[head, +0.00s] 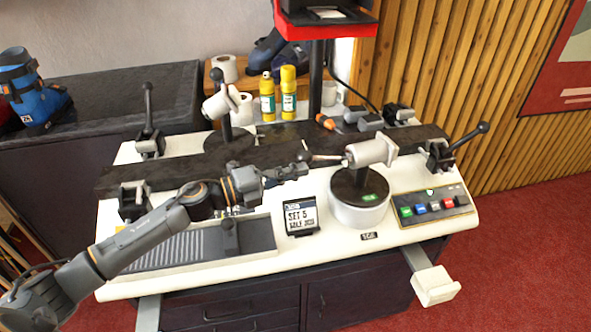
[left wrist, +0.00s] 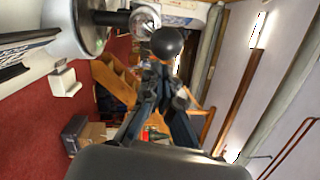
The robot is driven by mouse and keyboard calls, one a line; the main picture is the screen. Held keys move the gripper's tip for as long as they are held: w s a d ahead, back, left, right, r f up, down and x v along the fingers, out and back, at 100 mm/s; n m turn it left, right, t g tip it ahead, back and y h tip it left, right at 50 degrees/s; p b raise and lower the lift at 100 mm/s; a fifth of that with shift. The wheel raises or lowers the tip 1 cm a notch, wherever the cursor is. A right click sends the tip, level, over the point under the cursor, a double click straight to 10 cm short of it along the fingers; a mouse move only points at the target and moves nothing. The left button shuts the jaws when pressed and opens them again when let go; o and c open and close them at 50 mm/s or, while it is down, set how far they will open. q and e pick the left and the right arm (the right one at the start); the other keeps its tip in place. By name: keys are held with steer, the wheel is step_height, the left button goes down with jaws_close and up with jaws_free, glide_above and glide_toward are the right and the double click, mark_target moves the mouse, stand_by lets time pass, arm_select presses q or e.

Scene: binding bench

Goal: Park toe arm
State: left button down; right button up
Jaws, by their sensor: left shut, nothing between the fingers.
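The toe arm, as I take it, is a light metal cylinder (head: 370,151) on a dark post above a round white base (head: 358,212) at the bench's front right. A rod runs left from it to a dark ball knob (head: 303,156). My left gripper (head: 300,170) is shut and empty, just below the knob in the head view. In the left wrist view the knob (left wrist: 167,43) is just beyond my fingertips (left wrist: 160,75); I cannot tell whether they touch. My right gripper is not in view.
A small sign (head: 300,216) stands left of the base, and a button panel (head: 433,206) lies to its right. A similar arm (head: 221,101), yellow bottles (head: 288,90) and white rolls are behind. A clamp lever (head: 470,138) rises at right. A white pad (head: 434,285) juts out at front right.

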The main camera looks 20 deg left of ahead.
arm_select(q)
steer(key=shift+a, duration=0.1)
steer(key=shift+w+a+r+b, duration=0.1)
steer(key=shift+w+a+b, duration=0.35)
steer(key=shift+w+a, duration=0.55)
